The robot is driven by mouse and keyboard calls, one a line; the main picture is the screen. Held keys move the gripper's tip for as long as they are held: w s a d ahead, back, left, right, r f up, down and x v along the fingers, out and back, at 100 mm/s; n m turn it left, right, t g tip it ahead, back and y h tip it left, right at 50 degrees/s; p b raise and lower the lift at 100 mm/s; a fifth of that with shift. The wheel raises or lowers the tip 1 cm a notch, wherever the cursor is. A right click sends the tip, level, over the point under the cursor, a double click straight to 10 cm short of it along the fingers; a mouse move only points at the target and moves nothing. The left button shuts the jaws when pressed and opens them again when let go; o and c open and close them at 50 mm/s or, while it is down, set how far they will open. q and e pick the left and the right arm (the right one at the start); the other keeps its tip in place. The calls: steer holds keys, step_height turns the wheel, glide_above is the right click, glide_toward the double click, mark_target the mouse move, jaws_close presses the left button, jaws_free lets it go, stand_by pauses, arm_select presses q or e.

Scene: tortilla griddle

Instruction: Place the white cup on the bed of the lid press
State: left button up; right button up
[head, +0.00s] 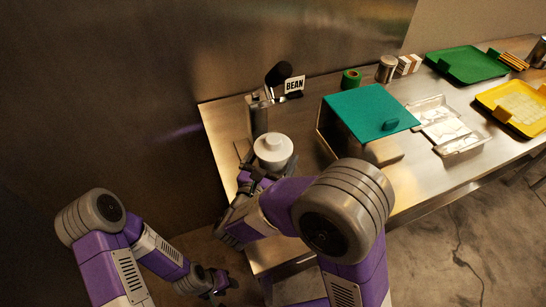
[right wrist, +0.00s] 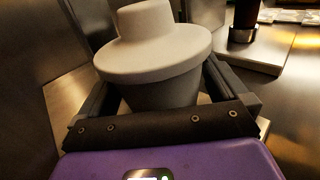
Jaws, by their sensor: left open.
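The white cup (head: 272,153), topped by a wide round lid-like rim and knob, stands upright in front of the metal lid press (head: 258,118) with its black handle at the table's left end. In the right wrist view the cup (right wrist: 160,90) fills the space between the two dark fingers of my right gripper (right wrist: 165,92), which is shut on its body below the rim. The cup hides most of the press bed, and I cannot tell whether its base touches anything. My left gripper (head: 218,284) is open and empty, low and left of the table.
A teal-lidded box (head: 368,110) stands right of the cup. Behind are a BEAN sign (head: 294,85), a green roll (head: 350,79) and a metal can (head: 386,68).

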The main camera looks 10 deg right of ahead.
steer(key=shift+r, duration=0.2)
steer(key=shift+s+a, duration=0.25)
steer(key=p+v, duration=0.2)
steer(key=v, duration=0.8)
steer(key=shift+s+a, duration=0.2)
steer(key=shift+s, duration=0.05)
steer(key=shift+s+a, duration=0.15)
steer(key=shift+s, duration=0.2)
